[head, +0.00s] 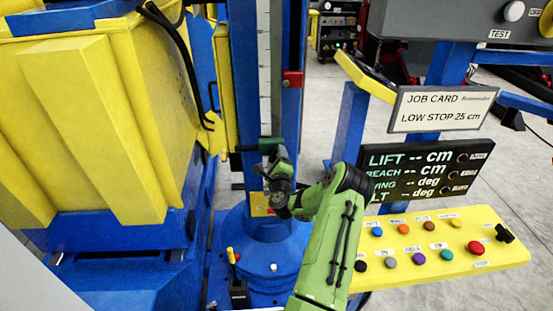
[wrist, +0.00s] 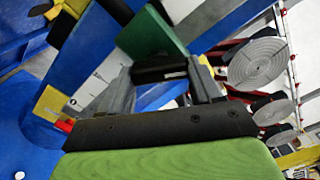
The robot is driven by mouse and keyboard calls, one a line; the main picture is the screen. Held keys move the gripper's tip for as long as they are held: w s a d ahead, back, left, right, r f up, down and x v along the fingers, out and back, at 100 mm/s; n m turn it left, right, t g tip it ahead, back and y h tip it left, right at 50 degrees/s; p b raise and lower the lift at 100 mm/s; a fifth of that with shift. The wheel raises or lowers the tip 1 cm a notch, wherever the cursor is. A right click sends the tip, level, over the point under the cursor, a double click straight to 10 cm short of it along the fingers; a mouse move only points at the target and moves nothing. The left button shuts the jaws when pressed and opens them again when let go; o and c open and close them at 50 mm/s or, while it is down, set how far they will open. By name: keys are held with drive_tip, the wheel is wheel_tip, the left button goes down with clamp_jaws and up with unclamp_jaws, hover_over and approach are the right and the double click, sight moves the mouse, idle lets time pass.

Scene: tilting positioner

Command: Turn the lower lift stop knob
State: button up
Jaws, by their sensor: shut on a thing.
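My gripper (head: 277,160) is at the blue lift column, in front of the green lower stop block (head: 267,144). In the wrist view the grey fingers (wrist: 162,88) are closed on a dark knob (wrist: 160,72), which lies between them beside the green block (wrist: 152,35). In the head view my gripper hides the knob. A white scale (head: 264,70) runs up the column; it also shows in the wrist view (wrist: 98,82). The marks are too small to read at the block. A red stop block (head: 292,79) sits higher on the column.
The job card (head: 443,109) reads "LOW STOP 25 cm". The display (head: 425,171) shows dashes for lift, reach and the other lines. A yellow panel (head: 470,262) with coloured buttons stands to the right of my arm. A large yellow bin (head: 95,110) stands at left.

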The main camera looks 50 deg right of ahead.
drive_tip(key=shift+d+r, duration=0.1)
drive_tip(key=shift+r, duration=0.05)
drive_tip(key=o, duration=1)
drive_tip(key=shift+c, duration=0.2)
drive_tip(key=shift+o, duration=0.5)
drive_tip(key=b+v, duration=1.5)
drive_tip(key=shift+s+a, duration=0.25)
drive_tip(key=shift+w, duration=0.1)
